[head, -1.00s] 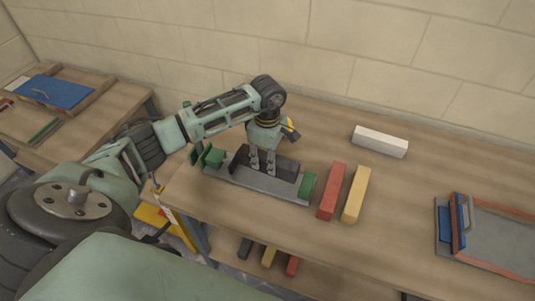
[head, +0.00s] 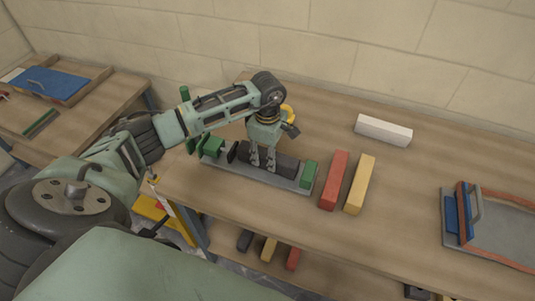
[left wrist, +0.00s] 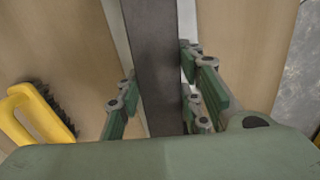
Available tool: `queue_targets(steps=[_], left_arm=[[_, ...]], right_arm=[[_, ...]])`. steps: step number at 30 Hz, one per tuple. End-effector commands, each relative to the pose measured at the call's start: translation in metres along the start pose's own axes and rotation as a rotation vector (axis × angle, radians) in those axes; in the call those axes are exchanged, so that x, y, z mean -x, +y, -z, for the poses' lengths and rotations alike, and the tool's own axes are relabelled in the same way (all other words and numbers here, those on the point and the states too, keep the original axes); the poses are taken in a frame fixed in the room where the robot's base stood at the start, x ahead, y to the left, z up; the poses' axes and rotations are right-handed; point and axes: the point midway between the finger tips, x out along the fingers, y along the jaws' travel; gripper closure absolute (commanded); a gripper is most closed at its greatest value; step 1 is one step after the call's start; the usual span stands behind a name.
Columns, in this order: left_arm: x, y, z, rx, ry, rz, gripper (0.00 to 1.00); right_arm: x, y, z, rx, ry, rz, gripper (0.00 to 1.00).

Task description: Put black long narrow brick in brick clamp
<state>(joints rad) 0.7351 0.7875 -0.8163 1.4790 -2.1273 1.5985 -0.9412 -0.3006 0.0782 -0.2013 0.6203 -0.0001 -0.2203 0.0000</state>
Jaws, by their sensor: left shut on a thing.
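The black long narrow brick (head: 285,165) lies lengthwise over the grey bed of the brick clamp (head: 262,180), between its green end blocks. Its right end is close to the right green block (head: 309,174); a dark plate and the left green block (head: 213,146) are at the other end. I cannot tell whether the brick rests fully on the bed. My left gripper (head: 262,166) points down and is shut on the brick's middle. In the left wrist view the brick (left wrist: 156,60) runs between the two fingers (left wrist: 160,108). My right gripper is not in view.
A red brick (head: 334,180) and a yellow brick (head: 359,184) lie right of the clamp, a white brick (head: 383,130) behind them. A tray with a blue float (head: 467,215) is far right. A yellow-handled brush (left wrist: 38,115) lies near the clamp. The table between is clear.

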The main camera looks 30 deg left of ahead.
Motion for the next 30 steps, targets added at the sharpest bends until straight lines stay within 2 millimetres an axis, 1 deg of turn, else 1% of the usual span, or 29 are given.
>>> queue_targets(steps=[11,12,19,27,30], left_arm=[[-0.0058,0.0013,-0.0001,0.001,-0.001,-0.004,1.00],[-0.0057,0.0013,-0.0001,0.001,-0.001,-0.004,0.65],[-0.0059,0.0006,0.0000,0.000,-0.001,-0.002,0.45],[-0.0086,-0.0011,0.0002,0.000,0.001,0.003,0.44],[-0.0052,-0.0004,0.0002,0.000,0.001,0.001,0.44]], right_arm=[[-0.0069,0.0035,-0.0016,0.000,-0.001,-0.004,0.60],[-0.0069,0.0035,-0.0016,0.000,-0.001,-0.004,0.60],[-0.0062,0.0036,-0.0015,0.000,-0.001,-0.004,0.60],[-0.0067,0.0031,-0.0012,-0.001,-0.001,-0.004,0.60],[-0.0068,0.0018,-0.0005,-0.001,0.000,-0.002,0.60]])
